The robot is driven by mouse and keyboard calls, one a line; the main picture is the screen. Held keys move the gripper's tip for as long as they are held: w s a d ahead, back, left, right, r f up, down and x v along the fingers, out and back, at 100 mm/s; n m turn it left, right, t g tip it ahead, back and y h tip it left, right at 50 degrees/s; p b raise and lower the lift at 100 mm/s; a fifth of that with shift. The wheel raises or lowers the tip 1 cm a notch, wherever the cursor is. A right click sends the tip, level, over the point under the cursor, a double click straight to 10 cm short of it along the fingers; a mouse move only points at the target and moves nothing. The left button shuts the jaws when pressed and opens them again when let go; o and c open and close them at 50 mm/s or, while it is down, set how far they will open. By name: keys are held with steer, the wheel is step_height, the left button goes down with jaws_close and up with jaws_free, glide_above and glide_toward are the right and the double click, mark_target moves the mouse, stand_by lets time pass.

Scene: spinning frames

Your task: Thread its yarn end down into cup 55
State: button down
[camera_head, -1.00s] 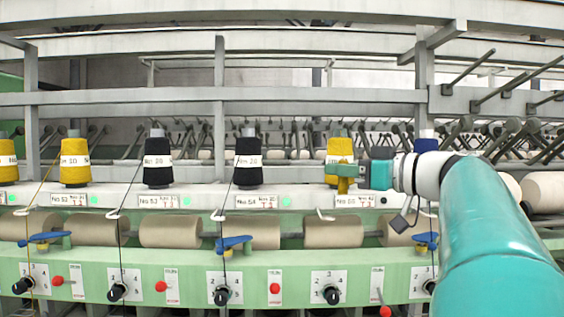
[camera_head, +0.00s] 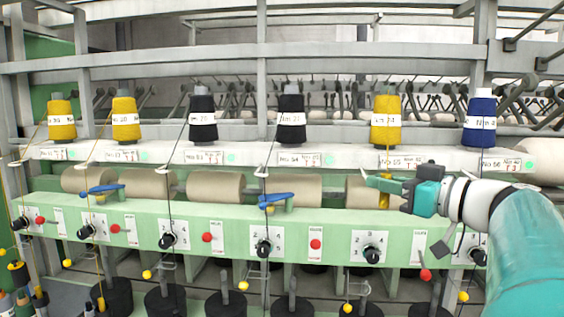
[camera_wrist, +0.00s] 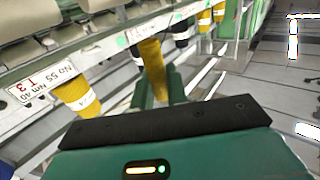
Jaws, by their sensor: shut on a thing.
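A yellow cone of yarn (camera_head: 386,120) stands upright on the rail above the label marked 55 (camera_head: 397,161). My gripper (camera_head: 378,184) is below that rail, in front of a beige roller. It is shut on a yellow yarn end (camera_head: 384,197), which hangs a little below the fingers. In the wrist view the yellow yarn (camera_wrist: 152,65) shows between the two green fingers. No cup bears a readable 55. A dark pot (camera_head: 362,309) stands low under this station, cut off by the picture's bottom edge, well below my gripper.
A green panel with a black knob (camera_head: 371,254) and a red knob (camera_head: 315,244) runs below my gripper. Blue levers (camera_head: 272,199) stick out to the left. Black cones (camera_head: 291,120) and a blue cone (camera_head: 479,120) stand on either side. More dark pots (camera_head: 293,307) line the bottom.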

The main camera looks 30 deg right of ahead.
steer(key=w+f, duration=0.4)
steer(key=f, duration=0.6)
steer(key=w+d+f, duration=0.1)
steer(key=w+d, duration=0.4)
steer(key=w, duration=0.1)
steer(key=s+a, duration=0.2)
steer(key=s, duration=0.3)
steer(key=shift+s+a+f, duration=0.25)
steer(key=shift+a, duration=0.05)
steer(key=shift+f, duration=0.1)
